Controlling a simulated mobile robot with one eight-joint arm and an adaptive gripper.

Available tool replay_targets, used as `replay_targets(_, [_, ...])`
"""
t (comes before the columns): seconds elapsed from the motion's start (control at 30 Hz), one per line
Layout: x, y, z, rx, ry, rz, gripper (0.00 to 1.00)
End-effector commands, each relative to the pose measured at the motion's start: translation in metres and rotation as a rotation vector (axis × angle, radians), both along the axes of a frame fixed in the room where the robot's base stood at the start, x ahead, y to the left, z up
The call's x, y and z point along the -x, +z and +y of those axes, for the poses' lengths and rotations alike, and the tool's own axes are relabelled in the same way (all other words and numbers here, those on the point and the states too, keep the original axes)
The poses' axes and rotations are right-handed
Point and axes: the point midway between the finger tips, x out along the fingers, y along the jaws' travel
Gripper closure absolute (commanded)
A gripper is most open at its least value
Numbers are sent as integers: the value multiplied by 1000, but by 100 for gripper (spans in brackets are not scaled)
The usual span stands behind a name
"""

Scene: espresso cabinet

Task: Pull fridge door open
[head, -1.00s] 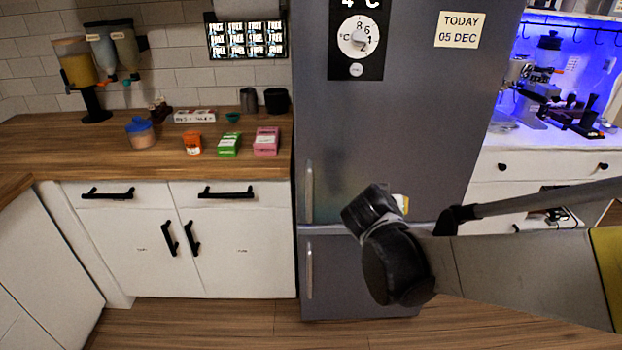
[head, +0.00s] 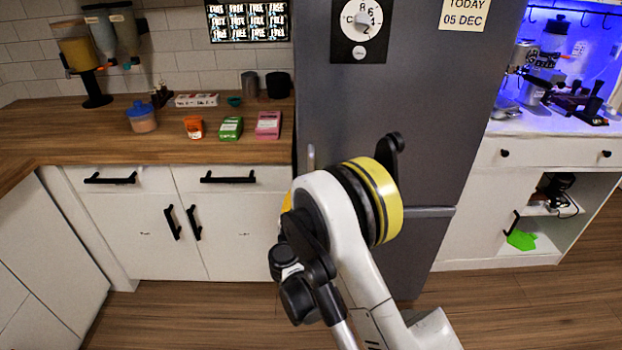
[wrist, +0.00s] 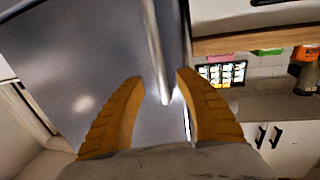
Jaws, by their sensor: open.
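The grey fridge door (head: 430,110) looks shut in the head view and also fills the left of the wrist view (wrist: 75,75). Its upright metal handle (head: 311,155) is at the left edge; my arm covers most of it. In the wrist view the handle bar (wrist: 154,45) runs down between the two orange fingers of my gripper (wrist: 162,78). The fingers are apart, one on each side of the bar, with gaps visible. I cannot tell whether the bar is deep between them. In the head view my arm hides most of the gripper.
The wooden counter (head: 70,135) with small boxes and white cabinets (head: 240,235) with black handles stand left of the fridge. A white cabinet with an open shelf (head: 545,245) and a coffee machine (head: 540,85) stand on the right. The floor (head: 180,315) in front is clear.

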Motion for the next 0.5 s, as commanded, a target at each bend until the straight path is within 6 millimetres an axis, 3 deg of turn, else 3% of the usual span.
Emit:
replay_targets(0.3, [-61,-3,-11,1,-3,2,59])
replay_targets(0.5, [-79,-1,-13,1,-1,2,59])
